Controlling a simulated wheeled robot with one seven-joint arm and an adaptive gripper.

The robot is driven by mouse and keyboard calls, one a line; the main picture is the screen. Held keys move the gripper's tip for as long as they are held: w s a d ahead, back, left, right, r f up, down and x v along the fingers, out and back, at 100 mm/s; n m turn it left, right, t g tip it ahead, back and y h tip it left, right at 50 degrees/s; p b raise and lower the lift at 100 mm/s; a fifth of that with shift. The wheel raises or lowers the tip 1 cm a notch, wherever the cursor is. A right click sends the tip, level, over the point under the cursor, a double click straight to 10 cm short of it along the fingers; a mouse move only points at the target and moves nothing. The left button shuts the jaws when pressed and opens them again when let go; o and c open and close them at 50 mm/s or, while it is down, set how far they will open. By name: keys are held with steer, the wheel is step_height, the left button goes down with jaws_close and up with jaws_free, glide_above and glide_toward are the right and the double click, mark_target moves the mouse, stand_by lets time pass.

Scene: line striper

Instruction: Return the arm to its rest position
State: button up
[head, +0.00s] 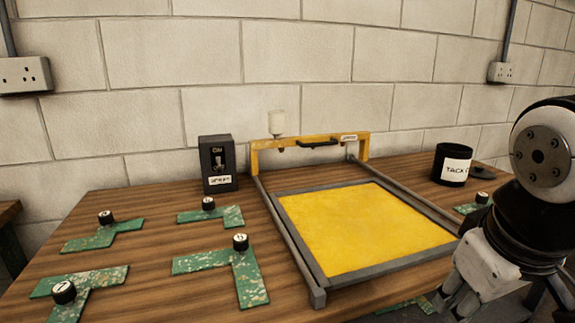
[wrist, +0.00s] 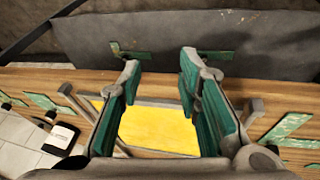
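My arm comes in at the right edge of the head view, bent, with its gripper (head: 458,300) low at the bottom right, in front of the table's right part. In the wrist view my gripper (wrist: 160,75) has its two green-padded fingers wide apart with nothing between them touching the pads. The yellow panel (wrist: 155,128) shows beyond and between the fingers. In the head view this yellow panel (head: 362,226) lies in a grey frame on the table, to the left of my gripper.
A yellow gantry (head: 262,146) spans the rails at the back. A black switch box (head: 217,165) stands left of it, a black labelled pot (head: 453,165) to the right. Several green L-shaped pieces with black knobs, one (head: 250,277) near the front, lie on the wooden table (head: 150,270).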

steer(key=s+a+f+m+g+y, duration=0.1)
steer(key=s+f+m+g, duration=0.1)
steer(key=s, duration=0.5)
steer(key=s+a+f+m+g, duration=0.1)
steer(key=s+a, duration=0.1)
steer(key=s, duration=0.4)
step_height(320, 180, up, 19)
steer(key=t+p, duration=0.3)
steer(key=p, duration=1.4)
steer(key=shift+w, duration=0.3)
